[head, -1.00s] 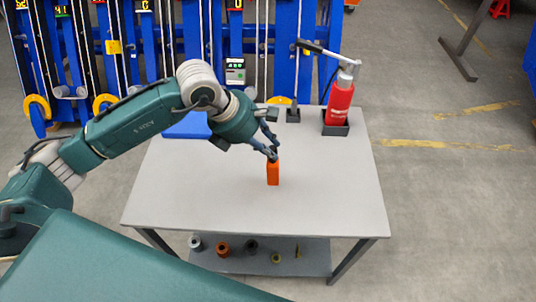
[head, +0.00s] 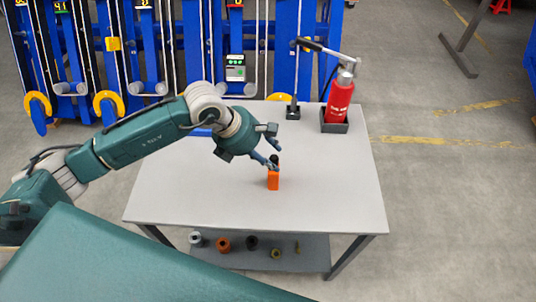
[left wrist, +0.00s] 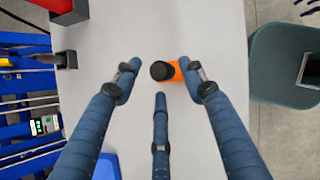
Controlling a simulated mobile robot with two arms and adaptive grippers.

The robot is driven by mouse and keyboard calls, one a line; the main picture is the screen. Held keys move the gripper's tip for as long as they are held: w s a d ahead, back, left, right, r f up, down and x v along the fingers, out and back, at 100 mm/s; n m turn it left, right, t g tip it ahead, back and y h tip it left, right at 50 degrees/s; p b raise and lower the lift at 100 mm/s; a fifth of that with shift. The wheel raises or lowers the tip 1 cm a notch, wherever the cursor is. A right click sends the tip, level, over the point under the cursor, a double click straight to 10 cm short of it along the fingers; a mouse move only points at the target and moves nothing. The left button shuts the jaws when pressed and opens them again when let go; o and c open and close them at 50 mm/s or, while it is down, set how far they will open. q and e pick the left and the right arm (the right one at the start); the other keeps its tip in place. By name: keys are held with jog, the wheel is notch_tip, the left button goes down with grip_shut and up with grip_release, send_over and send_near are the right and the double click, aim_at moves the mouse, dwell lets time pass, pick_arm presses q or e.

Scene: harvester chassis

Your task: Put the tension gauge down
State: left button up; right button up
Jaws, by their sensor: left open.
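The tension gauge appears to be the small orange block with a black knob on top (head: 273,181). My right gripper is not in view.
A red bottle jack (head: 339,102) stands in a dark tray at the table's back right, beside a black-based upright stand (head: 293,112). A lower shelf (head: 315,253) holds several small rings and parts. The table's right and front areas are clear. Blue racks stand behind.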

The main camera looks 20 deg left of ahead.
pick_arm(q)
jog(key=b+v, duration=0.2)
jog(key=v, duration=1)
jog(key=shift+b, duration=0.35)
